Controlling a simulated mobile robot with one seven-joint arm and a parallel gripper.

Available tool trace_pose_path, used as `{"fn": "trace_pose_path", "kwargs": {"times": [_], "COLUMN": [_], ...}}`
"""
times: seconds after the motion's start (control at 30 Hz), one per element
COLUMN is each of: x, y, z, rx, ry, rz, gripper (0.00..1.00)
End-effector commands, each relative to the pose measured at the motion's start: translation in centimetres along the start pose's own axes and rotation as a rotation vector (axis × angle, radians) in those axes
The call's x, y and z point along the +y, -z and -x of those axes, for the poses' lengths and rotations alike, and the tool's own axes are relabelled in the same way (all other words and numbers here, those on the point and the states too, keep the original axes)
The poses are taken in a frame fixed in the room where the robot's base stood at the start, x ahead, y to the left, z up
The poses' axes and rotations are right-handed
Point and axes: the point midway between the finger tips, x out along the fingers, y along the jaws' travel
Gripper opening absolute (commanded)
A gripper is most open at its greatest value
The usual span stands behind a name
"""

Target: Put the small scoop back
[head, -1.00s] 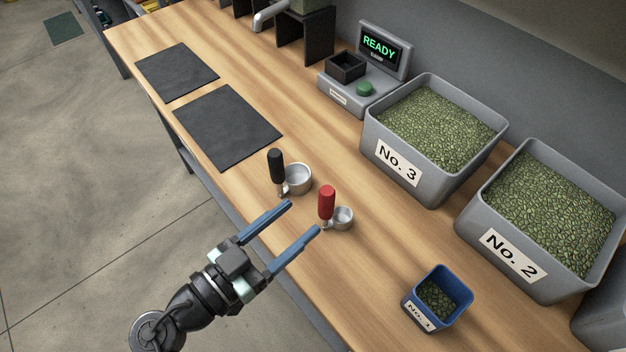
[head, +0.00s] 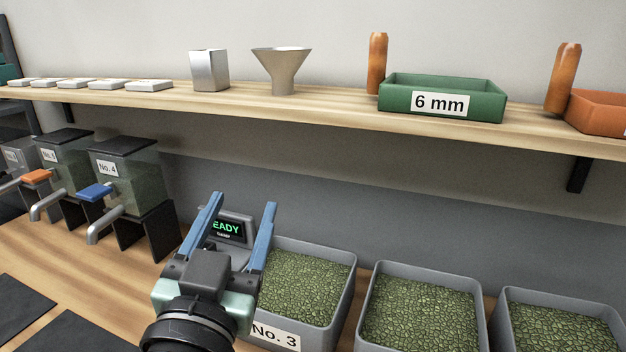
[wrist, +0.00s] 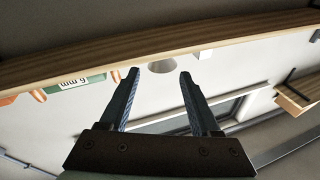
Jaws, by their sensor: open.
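Neither scoop shows in the views from now; a second ago the small red-handled scoop and the larger black-handled one were on the bench. My gripper (head: 242,200) is open and empty, fingers pointing up, in front of the scale with the READY display (head: 228,228) and bin No. 3 (head: 275,335). In the wrist view, my gripper (wrist: 160,73) has nothing between its fingers. The wrist camera looks up past the shelf edge (wrist: 215,40).
The wall shelf (head: 330,112) holds white packets, a metal cup (head: 209,70), a funnel (head: 280,70), orange cylinders, a green "6 mm" bin (head: 440,98) and an orange bin (head: 600,112). Dispensers (head: 125,175) stand at left. Bare bench (head: 90,270) shows at left.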

Motion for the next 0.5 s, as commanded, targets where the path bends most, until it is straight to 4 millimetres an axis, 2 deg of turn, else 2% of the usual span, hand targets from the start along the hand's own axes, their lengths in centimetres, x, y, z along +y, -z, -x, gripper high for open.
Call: {"fn": "trace_pose_path", "kwargs": {"times": [0.03, 0.1, 0.2, 0.3, 0.33, 0.4, 0.5], "x": [1.4, 2.6, 3.9, 4.7, 4.8, 5.0, 5.0], "y": [5.5, 11.6, 18.3, 22.5, 23.3, 24.5, 25.1], "z": [-0.4, 0.1, 2.0, 4.0, 4.5, 5.3, 5.6], "rx": [0.115, 0.253, 0.426, 0.547, 0.572, 0.610, 0.628], "ry": [0.025, 0.063, 0.099, 0.115, 0.117, 0.122, 0.125], "rz": [0.000, 0.023, 0.066, 0.103, 0.112, 0.125, 0.133], "gripper": [0.64, 0.64, 0.64, 0.64, 0.64, 0.64, 0.64]}}
